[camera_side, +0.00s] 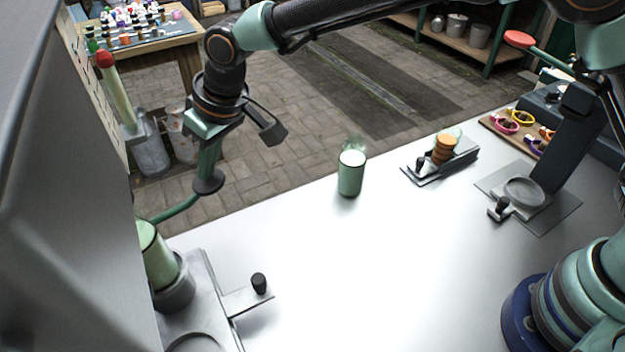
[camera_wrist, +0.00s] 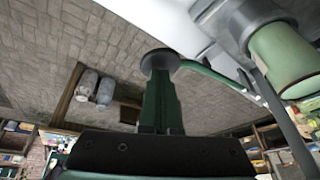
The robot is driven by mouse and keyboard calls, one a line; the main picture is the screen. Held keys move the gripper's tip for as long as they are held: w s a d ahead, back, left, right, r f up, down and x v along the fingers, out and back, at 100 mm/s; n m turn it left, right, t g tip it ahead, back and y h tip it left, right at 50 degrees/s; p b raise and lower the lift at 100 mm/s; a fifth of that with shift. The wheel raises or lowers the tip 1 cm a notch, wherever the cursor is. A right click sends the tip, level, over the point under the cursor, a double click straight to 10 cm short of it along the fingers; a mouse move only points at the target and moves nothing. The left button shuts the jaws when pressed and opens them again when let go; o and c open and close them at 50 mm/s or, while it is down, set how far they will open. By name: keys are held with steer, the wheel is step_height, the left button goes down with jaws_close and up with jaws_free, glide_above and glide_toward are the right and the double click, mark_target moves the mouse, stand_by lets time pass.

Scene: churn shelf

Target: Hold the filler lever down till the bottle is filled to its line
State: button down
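The filler lever (camera_side: 176,208) is a curved green bar with a dark round pad (camera_side: 208,182) at its end. It also shows in the wrist view (camera_wrist: 222,79). My gripper (camera_side: 207,170) points down with its fingertips at the pad, seemingly touching its top. In the wrist view my fingers (camera_wrist: 160,82) look closed together, with no object visible between them. A green bottle (camera_side: 156,258) sits in a grey holder (camera_side: 178,288) at the left, also in the wrist view (camera_wrist: 285,52). Its fill level and line are not readable, and its upper part is cut off by a grey panel.
A second green bottle (camera_side: 351,175) stands on the white table (camera_side: 330,270). A short handle with a black knob (camera_side: 259,283) sticks out beside the holder. Small fixtures (camera_side: 440,160) and a raised ring (camera_side: 524,191) are at the right. The middle table is clear.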

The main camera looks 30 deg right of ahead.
steer(key=shift+r, duration=2.9)
steer(key=s+d+r+m+t+h, duration=0.1)
steer(key=d+r, duration=0.3)
steer(key=d, duration=0.7)
steer(key=s+d+r+m, duration=0.2)
steer(key=d+r, duration=0.1)
steer(key=d, duration=0.7)
steer(key=s+d+f+m+h, duration=0.1)
steer(key=s+d, duration=0.5)
steer(key=d, duration=0.2)
steer(key=s+d+f+m+t, duration=0.1)
steer(key=s+d+f+m, duration=0.1)
steer(key=s+d, duration=0.5)
steer(key=shift+d+f+h, duration=0.3)
steer(key=shift+d+h, duration=0.1)
steer(key=shift+d, duration=0.8)
